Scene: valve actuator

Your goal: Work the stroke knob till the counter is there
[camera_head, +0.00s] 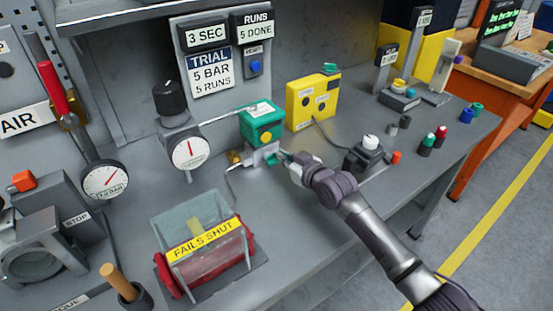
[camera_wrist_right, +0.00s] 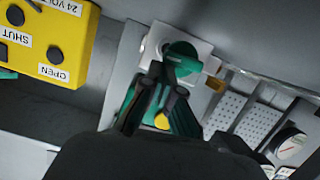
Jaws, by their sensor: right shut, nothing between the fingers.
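The counter (camera_head: 252,29), under the word RUNS, reads 5 DONE. A knob with a white top (camera_head: 370,142) stands on a small dark box on the bench. I cannot read a label naming it the stroke knob. A green actuator (camera_head: 263,115) with a yellow dot sits on a silver valve body. My right gripper (camera_head: 287,159) is shut and empty, close in front of the valve body. In the right wrist view its fingertips (camera_wrist_right: 163,72) are just by a round green part (camera_wrist_right: 182,57); I cannot tell whether they touch. My left gripper is out of view.
A yellow box (camera_head: 311,101) with OPEN and SHUT buttons stands right of the actuator, its cable running to the white-topped knob's box. A sign (camera_head: 211,73) reads TRIAL 5 BAR 5 RUNS. A gauge (camera_head: 188,152) and a FAILS SHUT cylinder (camera_head: 207,251) stand left. Small coloured caps (camera_head: 427,143) stand right.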

